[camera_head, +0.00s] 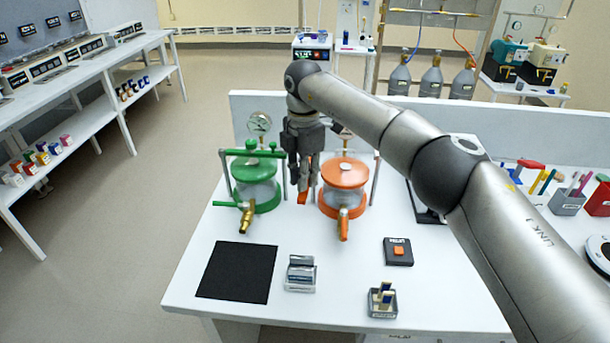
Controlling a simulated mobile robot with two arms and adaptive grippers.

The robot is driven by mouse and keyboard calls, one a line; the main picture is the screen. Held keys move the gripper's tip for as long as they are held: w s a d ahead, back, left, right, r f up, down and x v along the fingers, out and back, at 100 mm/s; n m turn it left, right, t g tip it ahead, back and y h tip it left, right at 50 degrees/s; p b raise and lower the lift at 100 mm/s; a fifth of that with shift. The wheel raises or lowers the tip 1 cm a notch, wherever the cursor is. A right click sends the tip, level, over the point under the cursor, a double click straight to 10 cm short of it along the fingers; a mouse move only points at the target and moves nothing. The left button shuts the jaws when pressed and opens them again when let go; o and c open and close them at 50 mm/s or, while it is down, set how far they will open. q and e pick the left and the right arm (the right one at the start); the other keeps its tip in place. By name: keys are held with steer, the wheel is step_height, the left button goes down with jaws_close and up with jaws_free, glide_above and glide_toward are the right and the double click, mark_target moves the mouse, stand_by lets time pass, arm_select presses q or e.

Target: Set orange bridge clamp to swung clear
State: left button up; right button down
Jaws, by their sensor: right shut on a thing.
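The orange-lidded vessel (345,172) stands at the back middle of the white table, with an orange valve handle at its front. My right gripper (302,192) points down just left of this vessel, between it and the green one. Its fingers are closed on a small orange piece (303,197), which appears to be part of the orange bridge clamp. No orange bar shows across the top of the orange lid. Most of the clamp is hidden by my gripper. My left gripper is not in view.
The green vessel (254,185), with a green bar across its top, stands close on the left. A black mat (237,272), a grey block holder (300,273), a black button box (398,251) and a small tray (382,303) lie in front. A low white wall runs behind.

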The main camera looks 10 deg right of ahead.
steer(key=shift+w+r, duration=0.1)
steer(key=shift+r, duration=0.1)
steer(key=c, duration=1.4)
jaws_free()
steer(key=shift+o, duration=0.3)
steer(key=shift+f, duration=0.1)
step_height(320, 180, up, 12)
steer(key=shift+f, duration=0.1)
